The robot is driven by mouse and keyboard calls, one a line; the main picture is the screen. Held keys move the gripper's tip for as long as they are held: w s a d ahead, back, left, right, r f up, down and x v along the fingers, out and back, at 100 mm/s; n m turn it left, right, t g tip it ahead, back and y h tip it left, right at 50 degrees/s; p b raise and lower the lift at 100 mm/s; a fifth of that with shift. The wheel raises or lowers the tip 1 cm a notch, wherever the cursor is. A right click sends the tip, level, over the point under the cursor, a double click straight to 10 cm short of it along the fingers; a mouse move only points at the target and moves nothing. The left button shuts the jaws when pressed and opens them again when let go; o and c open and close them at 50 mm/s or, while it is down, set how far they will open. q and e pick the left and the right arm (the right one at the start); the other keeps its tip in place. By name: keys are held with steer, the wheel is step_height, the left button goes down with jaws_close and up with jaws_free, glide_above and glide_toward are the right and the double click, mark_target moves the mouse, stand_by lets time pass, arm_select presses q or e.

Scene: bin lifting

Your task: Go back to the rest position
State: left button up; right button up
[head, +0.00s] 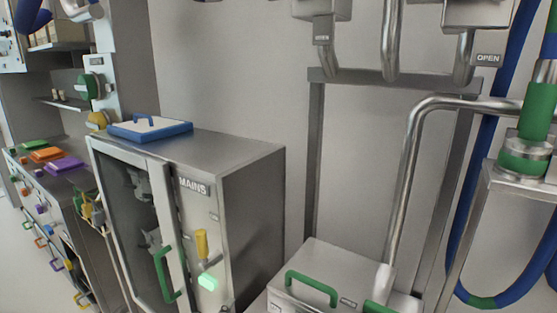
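Neither of my grippers shows in the head view, and no part of my arms can be made out. A steel cabinet labelled MAINS (240,185) stands left of centre. Its glass-fronted door (128,225) has a green handle (165,275) and looks closed. A white and blue lidded tray (150,128) lies on the cabinet top. A metal box (335,270) with a green handle (312,287) is at the lower middle, cut off by the bottom edge.
A steel pipe (407,180) rises behind the metal box. A blue hose (515,285) loops down at the right beside a green-banded fitting (537,115). A counter with orange (46,154) and purple (64,165) trays is at the left.

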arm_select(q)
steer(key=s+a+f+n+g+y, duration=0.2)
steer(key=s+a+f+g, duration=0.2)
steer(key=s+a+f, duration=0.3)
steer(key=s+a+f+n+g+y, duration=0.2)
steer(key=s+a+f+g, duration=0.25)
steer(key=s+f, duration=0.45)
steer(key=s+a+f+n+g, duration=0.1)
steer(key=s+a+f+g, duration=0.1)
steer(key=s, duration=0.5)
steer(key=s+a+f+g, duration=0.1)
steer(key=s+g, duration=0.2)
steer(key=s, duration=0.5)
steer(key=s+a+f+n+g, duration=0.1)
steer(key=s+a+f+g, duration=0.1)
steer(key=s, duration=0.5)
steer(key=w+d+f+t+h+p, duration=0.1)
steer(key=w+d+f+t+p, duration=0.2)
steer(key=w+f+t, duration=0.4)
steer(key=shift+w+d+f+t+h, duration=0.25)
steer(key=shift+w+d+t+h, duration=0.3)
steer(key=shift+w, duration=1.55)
